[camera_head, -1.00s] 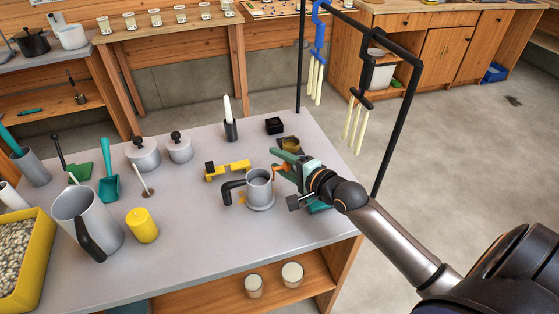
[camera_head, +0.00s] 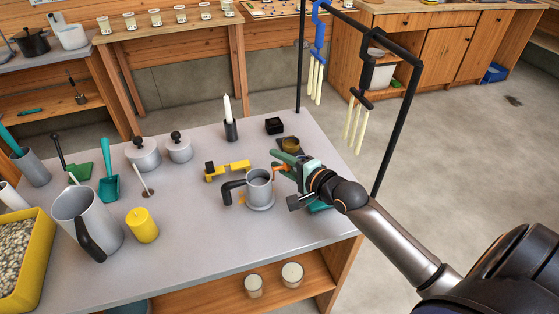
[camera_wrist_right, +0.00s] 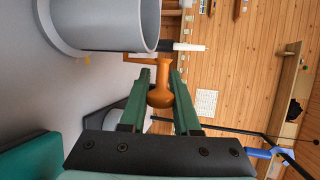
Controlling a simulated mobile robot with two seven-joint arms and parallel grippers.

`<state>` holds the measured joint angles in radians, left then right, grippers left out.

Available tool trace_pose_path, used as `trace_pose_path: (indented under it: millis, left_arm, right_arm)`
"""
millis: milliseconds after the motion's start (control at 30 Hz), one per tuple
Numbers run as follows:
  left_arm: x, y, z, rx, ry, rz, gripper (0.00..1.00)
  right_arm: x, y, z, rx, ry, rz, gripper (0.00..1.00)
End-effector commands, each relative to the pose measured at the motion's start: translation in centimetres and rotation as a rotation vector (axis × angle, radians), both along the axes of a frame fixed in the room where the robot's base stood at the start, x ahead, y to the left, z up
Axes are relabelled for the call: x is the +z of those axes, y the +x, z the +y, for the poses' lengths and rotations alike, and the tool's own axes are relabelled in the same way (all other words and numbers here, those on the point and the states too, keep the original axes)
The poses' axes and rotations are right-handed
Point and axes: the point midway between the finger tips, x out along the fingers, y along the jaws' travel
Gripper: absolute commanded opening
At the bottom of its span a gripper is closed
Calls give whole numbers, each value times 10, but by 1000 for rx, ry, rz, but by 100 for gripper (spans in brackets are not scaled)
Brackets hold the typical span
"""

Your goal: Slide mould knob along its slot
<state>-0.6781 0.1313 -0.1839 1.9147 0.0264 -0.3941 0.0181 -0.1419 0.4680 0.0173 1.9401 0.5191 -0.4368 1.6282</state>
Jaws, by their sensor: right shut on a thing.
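The mould is a grey, open-topped cylinder (camera_head: 259,188) with a black side handle, upright on the grey table. Its wall fills the upper left of the right wrist view (camera_wrist_right: 135,25). The orange knob (camera_wrist_right: 160,90) stands out from the mould's side on a thin orange stem. My right gripper (camera_head: 283,165) is at the mould's right side. In the right wrist view its two green fingers (camera_wrist_right: 160,85) are shut on the orange knob, one on each side. The slot is hidden from both views. My left gripper is not in view.
Behind the mould lie a yellow-and-black bracket (camera_head: 228,171), a candle in a dark holder (camera_head: 231,130) and a small black block (camera_head: 273,126). A grey pitcher (camera_head: 85,215) and yellow candle (camera_head: 142,225) stand left. A black rack (camera_head: 386,140) rises at the right edge. The table front is clear.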

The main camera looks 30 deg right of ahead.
Motion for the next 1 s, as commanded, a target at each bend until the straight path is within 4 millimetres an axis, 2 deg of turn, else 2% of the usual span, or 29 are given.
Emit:
trace_pose_path:
  millis: [467, 700, 933, 967, 1000]
  left_arm:
    - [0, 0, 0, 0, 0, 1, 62]
    - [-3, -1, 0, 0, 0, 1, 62]
    - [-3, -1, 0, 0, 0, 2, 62]
    - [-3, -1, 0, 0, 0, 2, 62]
    - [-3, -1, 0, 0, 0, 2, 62]
  right_arm:
    - [-1, 0, 0, 0, 0, 2, 0]
    - [-27, 0, 0, -1, 2, 6, 0]
    - [-27, 0, 0, 0, 0, 4, 0]
    - [-27, 0, 0, 0, 0, 4, 31]
    - [-27, 0, 0, 0, 0, 4, 36]
